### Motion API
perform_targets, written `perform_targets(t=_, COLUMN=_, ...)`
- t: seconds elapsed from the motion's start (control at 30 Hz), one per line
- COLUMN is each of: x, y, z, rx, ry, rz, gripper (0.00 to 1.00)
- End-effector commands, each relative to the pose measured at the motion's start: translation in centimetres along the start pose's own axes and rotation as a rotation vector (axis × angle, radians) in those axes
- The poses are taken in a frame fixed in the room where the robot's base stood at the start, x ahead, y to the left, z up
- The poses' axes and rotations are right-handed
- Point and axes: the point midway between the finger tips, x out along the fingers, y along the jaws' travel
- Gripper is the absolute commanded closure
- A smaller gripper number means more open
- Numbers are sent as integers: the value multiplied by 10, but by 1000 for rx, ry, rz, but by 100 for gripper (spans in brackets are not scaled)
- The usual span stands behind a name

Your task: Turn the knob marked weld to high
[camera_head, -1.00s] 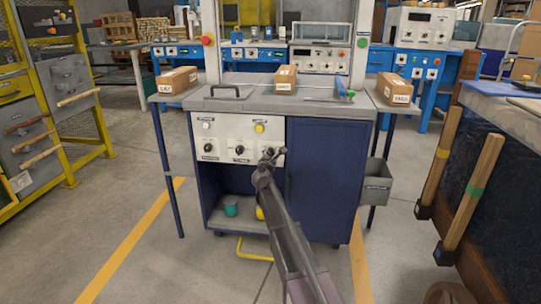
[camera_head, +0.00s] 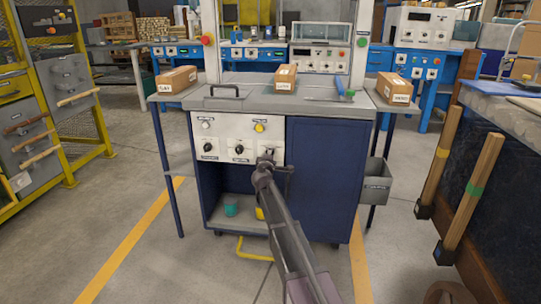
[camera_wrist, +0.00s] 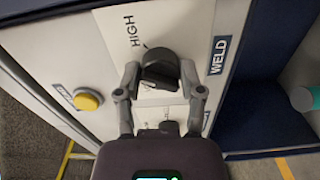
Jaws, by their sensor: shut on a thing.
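The weld knob (camera_wrist: 160,68) is black and sits on a white plate on the panel. A "WELD" label (camera_wrist: 218,55) is beside it in the wrist view, and the word "HIGH" (camera_wrist: 132,30) is printed near its upper left. My gripper (camera_wrist: 160,76) has one finger on each side of the knob and is shut on it. In the head view my gripper (camera_head: 268,160) is at the rightmost knob of the lower row and covers most of it. I cannot tell the knob's exact pointer direction.
Two other black knobs (camera_head: 239,149) (camera_head: 208,147) sit to the left. A yellow button (camera_wrist: 88,100) is near the fingers in the wrist view. A white button (camera_head: 206,125) is at upper left. A grey bin (camera_head: 376,182) hangs at the cabinet's right.

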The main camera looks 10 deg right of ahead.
Motion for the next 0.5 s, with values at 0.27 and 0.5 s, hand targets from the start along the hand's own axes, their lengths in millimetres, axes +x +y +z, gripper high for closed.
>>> perform_targets(t=0.27, x=3, y=0, z=0, rx=257, ry=-1, rz=1, gripper=98)
perform_targets(t=0.5, x=3, y=-1, z=0, rx=435, ry=-1, rz=1, gripper=98)
